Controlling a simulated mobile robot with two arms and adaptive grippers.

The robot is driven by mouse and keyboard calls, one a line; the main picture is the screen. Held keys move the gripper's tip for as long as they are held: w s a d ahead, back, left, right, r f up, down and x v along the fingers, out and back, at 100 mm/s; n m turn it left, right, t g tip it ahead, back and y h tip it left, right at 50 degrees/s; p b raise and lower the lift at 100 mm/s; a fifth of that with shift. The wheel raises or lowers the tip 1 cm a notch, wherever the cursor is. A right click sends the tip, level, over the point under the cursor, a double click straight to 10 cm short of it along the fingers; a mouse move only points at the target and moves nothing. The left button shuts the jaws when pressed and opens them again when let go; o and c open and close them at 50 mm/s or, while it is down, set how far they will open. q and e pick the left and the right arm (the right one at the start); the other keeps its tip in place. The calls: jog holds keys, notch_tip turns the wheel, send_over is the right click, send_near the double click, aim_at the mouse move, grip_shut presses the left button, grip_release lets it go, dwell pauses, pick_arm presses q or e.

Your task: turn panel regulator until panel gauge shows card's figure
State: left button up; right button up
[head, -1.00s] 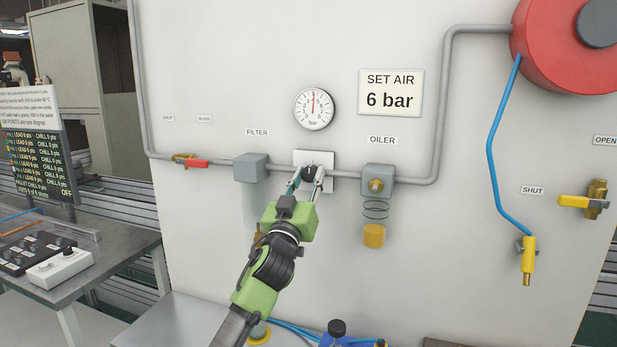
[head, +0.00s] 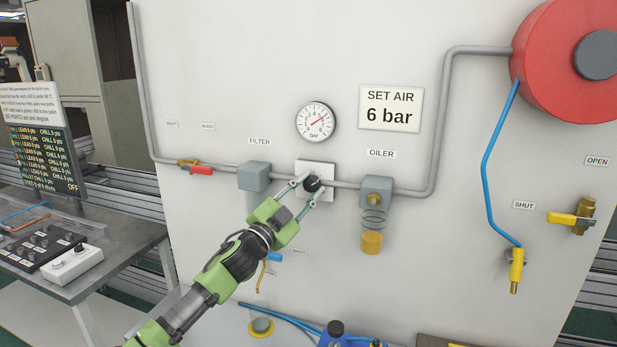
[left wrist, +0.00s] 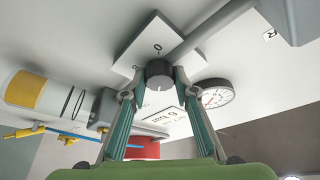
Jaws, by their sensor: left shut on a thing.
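The panel gauge (head: 315,122) is a round white dial on the grey panel. Its red needle points to the upper right; the exact figure is too small to read surely. The card (head: 391,108) to its right reads "SET AIR 6 bar". The panel regulator (head: 313,184) is a black knob on a white plate (head: 317,168) below the gauge. My left gripper (head: 312,189) is shut on the knob, a finger on each side. In the left wrist view the knob (left wrist: 160,76) sits between the fingertips, and the gauge (left wrist: 213,94) is at right. My right gripper is not in view.
A grey pipe (head: 346,184) runs past the filter (head: 254,176) at left and the oiler (head: 376,190) at right, both close to the knob. A red hose reel (head: 545,60) with blue hose is at far right. A bench (head: 110,255) stands at left.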

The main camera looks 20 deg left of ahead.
pick_arm(q)
jog(key=shift+r+m+g+p, duration=0.1)
jog(key=shift+m+g+p, duration=0.3)
jog(key=shift+m+p, duration=0.75)
jog(key=shift+m+h, duration=0.35)
jog(key=shift+h, duration=0.05)
jog(key=o, duration=1.1)
jog(key=v, duration=1.2)
jog(key=shift+a+r, duration=0.1)
